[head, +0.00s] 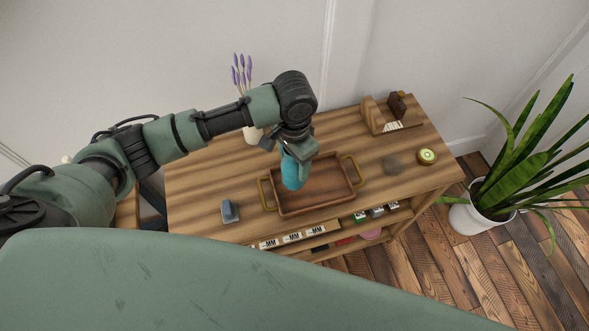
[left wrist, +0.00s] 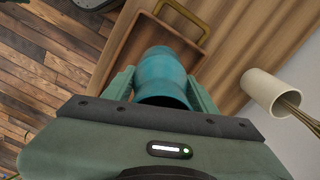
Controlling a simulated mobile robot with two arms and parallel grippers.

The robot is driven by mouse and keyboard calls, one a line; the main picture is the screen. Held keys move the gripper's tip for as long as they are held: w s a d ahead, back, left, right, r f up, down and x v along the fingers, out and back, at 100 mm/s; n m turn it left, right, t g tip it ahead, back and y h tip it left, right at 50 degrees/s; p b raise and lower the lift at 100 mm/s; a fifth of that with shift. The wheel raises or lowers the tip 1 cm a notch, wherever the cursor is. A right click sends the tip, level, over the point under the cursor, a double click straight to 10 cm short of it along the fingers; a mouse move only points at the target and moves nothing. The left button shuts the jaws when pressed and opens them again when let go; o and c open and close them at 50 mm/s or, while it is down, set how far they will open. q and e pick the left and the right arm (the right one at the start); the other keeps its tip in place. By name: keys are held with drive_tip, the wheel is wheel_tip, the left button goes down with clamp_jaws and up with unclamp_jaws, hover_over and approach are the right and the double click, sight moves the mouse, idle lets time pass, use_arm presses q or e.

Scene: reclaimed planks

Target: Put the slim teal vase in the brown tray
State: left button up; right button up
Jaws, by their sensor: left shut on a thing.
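The slim teal vase (head: 291,172) is held by my left gripper (head: 292,155) over the left part of the brown tray (head: 325,187). In the left wrist view the vase (left wrist: 162,75) sits between the two fingers of my left gripper (left wrist: 162,88), which is shut on it. The tray (left wrist: 130,57) lies beyond the vase in that view, with one brass handle (left wrist: 186,18) showing. I cannot tell whether the vase's lower end touches the tray floor. My right gripper is not in view.
The tray stands on a wooden sideboard (head: 200,180). A white vase with purple flowers (head: 252,135) stands behind my left arm. A grey-blue object (head: 229,211) is left of the tray.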

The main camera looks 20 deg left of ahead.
sight(295, 171)
use_arm(q)
drive_tip(key=shift+f, duration=2.45)
drive_tip(key=o, duration=1.7)
drive_tip(key=shift+f, duration=0.1)
drive_tip(key=shift+r, duration=0.55)
wheel_tip(295, 171, up, 11)
drive_tip(key=b, duration=0.1)
drive_tip(key=shift+r, duration=0.1)
